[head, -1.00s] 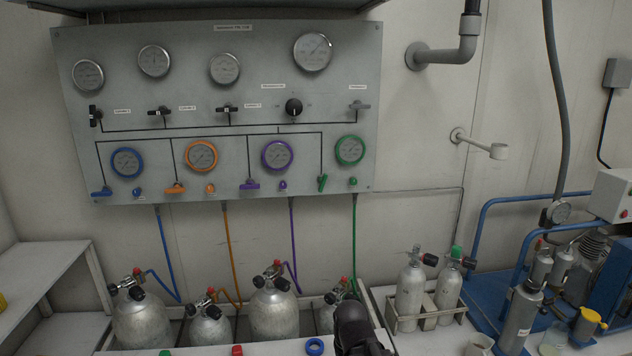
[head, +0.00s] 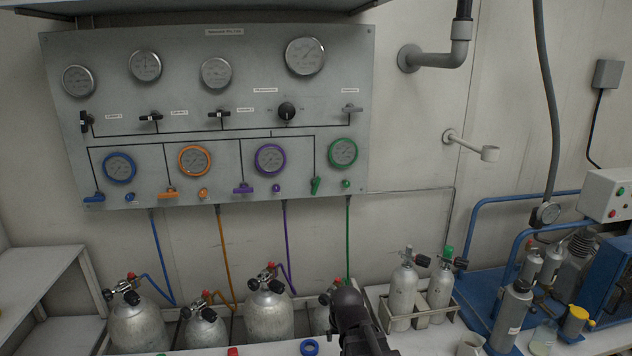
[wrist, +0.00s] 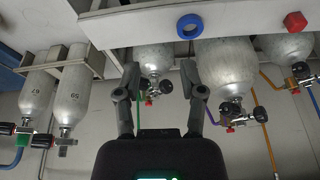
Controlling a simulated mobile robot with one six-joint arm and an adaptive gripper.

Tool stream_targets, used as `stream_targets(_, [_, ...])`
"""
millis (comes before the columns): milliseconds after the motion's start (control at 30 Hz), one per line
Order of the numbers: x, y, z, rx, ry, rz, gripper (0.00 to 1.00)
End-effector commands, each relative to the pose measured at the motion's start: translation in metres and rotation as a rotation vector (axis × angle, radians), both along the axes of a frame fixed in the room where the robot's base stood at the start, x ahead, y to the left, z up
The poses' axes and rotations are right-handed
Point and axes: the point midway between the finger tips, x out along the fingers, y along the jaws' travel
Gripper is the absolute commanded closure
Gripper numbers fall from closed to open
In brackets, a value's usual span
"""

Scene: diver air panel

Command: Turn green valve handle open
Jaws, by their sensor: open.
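The green valve handle (head: 315,185) is on the lower right of the grey wall panel (head: 372,60), left of a small green knob (head: 346,184) and below the green-rimmed gauge (head: 343,153). The handle stands steeply, slightly tilted, while the blue, orange and purple handles lie about level. My gripper is low in front of the bench in the head view, well below the handle and apart from it; its fingers are hard to make out there. In the wrist view my gripper (wrist: 160,72) has its two fingers spread with nothing held. The green handle is not visible in the wrist view.
Several silver cylinders (head: 137,325) with black-knobbed valves stand below the panel; the rightmost is partly hidden by my arm. Two smaller cylinders (head: 403,292) stand in a rack to the right. A blue ring (head: 309,347) lies on the bench. Space directly before the panel is clear.

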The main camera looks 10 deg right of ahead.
Motion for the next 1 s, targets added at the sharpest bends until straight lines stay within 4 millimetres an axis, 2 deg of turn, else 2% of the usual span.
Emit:
stream_targets(33, [0.019, 0.0, 0.016, 0.003, -0.06, -0.011, 0.48])
stream_targets(100, [0.042, 0.0, 0.032, 0.01, -0.154, -0.029, 0.48])
stream_targets(300, [0.105, -0.001, 0.084, 0.041, -0.425, -0.078, 0.48])
stream_targets(467, [0.149, -0.001, 0.133, 0.074, -0.641, -0.109, 0.48])
stream_targets(600, [0.182, 0.0, 0.179, 0.112, -0.829, -0.131, 0.48])
stream_targets(800, [0.213, 0.0, 0.241, 0.169, -1.067, -0.149, 0.48])
stream_targets(1000, [0.226, 0.001, 0.276, 0.209, -1.207, -0.154, 0.48])
